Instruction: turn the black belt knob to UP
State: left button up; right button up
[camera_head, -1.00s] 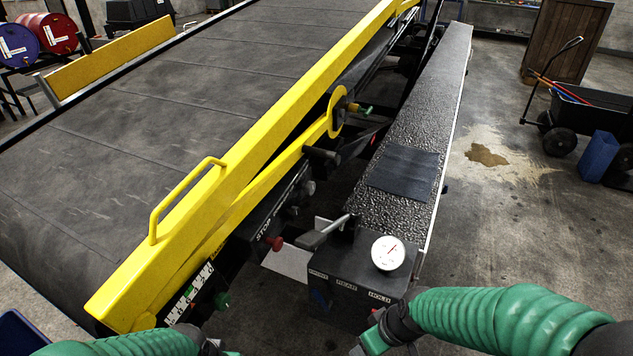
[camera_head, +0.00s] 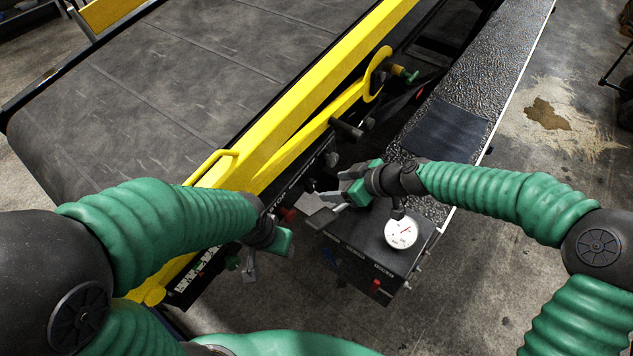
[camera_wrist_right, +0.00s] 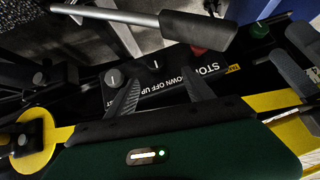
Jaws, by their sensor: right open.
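In the right wrist view the control strip appears upside down, with a "DOWN OFF UP" label (camera_wrist_right: 165,86). The black knob (camera_wrist_right: 155,63) beside that label has a short white mark; its exact setting is unclear. A second black knob (camera_wrist_right: 113,78) sits to its left. In the head view, these knobs (camera_head: 310,186) are small dark shapes on the loader's side. My right gripper (camera_head: 342,186) is open near the strip, its fingers (camera_wrist_right: 161,73) spread toward the knobs, without visible contact. My left gripper (camera_head: 268,256) hangs beside the yellow rail; its jaw opening is unclear.
A red button (camera_head: 288,215) sits beside the knobs, with a green one (camera_head: 232,263) lower down. The yellow rail (camera_head: 290,115) borders the belt.

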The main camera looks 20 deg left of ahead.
aim_at(314, 186)
jog(key=p+x, duration=0.1)
jog(key=x, duration=0.2)
jog(key=w+p+x, duration=0.1)
jog(key=x, duration=0.6)
jog(key=shift+w+f+p, duration=0.2)
jog(key=shift+w+p, duration=0.15)
jog(key=shift+p, duration=0.05)
jog(key=shift+s+f, duration=0.1)
jog(key=shift+f, duration=0.1)
jog(key=shift+s, duration=0.2)
jog(key=shift+w+a+f, duration=0.2)
jog(key=shift+w+a, duration=0.05)
jog(key=shift+a, duration=0.05)
jog(key=c, duration=0.6)
jog(key=shift+r, duration=0.1)
grip_shut()
pick_arm(q)
jog(key=r, duration=0.1)
jog(key=w+r, duration=0.1)
jog(key=shift+w+a+r, duration=0.2)
jog(key=shift+a+r, duration=0.05)
jog(key=shift+r, duration=0.15)
